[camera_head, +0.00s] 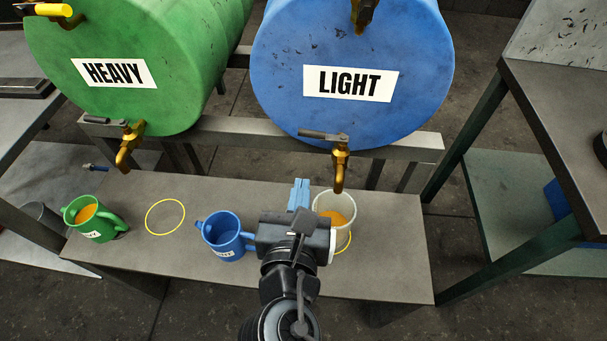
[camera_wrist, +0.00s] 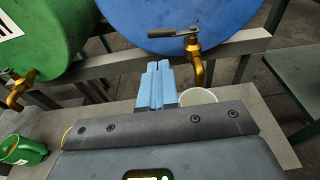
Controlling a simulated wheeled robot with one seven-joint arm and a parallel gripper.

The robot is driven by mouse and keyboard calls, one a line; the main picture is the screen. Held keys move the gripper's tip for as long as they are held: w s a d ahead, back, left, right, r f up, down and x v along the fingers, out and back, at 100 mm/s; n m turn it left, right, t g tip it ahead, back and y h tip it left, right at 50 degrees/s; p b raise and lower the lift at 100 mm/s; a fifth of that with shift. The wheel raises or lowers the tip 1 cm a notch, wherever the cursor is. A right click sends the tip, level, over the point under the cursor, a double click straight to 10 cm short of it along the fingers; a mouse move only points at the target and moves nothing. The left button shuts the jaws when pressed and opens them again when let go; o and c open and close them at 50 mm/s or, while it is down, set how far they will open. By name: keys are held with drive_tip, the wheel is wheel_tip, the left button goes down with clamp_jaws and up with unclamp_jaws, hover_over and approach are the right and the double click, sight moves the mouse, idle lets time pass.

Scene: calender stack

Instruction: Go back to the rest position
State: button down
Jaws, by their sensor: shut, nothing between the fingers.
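My gripper (camera_head: 299,195) is shut and empty, its blue fingers together above the bench between the blue mug and the white cup. In the wrist view the fingers (camera_wrist: 156,88) point toward the blue drum's stand. A white cup (camera_head: 322,203) with orange liquid stands on a yellow ring under the brass tap (camera_head: 340,168) of the blue LIGHT drum (camera_head: 350,60); my gripper partly hides it. A blue mug (camera_head: 224,236) stands left of my gripper. A green mug (camera_head: 93,219) with orange liquid stands at the bench's left end.
The green HEAVY drum (camera_head: 140,60) has its own tap (camera_head: 128,148). An empty yellow ring (camera_head: 165,217) marks the bench (camera_head: 395,250). A metal rail (camera_head: 415,147) runs behind the bench. A dark table (camera_head: 560,110) stands at the right. The bench's right end is clear.

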drive_tip(key=shift+s+r, duration=0.1)
drive_tip(key=shift+s, duration=0.45)
drive_tip(key=s+d+f+m+g+y, duration=0.3)
drive_tip(key=s+d+f+m, duration=0.5)
drive_tip(key=s+d+m, duration=0.5)
drive_tip(key=s+d+r+m+t+h, duration=0.1)
drive_tip(key=s+d+r+m, duration=0.4)
drive_tip(key=m, duration=0.6)
drive_tip(key=s+d+r+m+t+h, duration=0.1)
drive_tip(key=s+d+r+m, duration=0.5)
drive_tip(key=s+m, duration=0.4)
drive_tip(key=shift+s+r+m, duration=0.15)
drive_tip(key=shift+s+m, duration=0.15)
drive_tip(key=shift+m, duration=0.5)
